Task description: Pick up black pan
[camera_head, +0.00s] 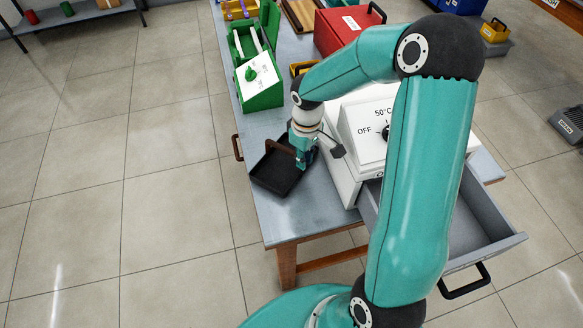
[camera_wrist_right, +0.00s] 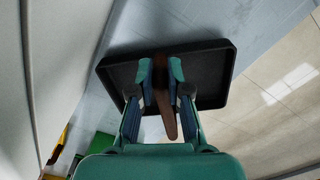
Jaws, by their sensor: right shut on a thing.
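The black pan (camera_head: 273,176) is a shallow square tray with a brown handle (camera_head: 281,147) across it. It rests on or just above the grey table near its left front corner; I cannot tell if it touches. My right gripper (camera_head: 302,158) reaches down at the pan's right side. In the right wrist view the black pan (camera_wrist_right: 207,72) lies beyond the fingers, and my right gripper (camera_wrist_right: 161,88) is shut on the brown handle (camera_wrist_right: 164,112). The fingers hide part of the handle. My left gripper is not in view.
A white heater box (camera_head: 362,135) with a dial stands right of the pan. An open grey drawer (camera_head: 490,226) juts out below it. A green box (camera_head: 262,92) and a red case (camera_head: 340,28) stand farther back. The table edge (camera_head: 250,205) is close left of the pan.

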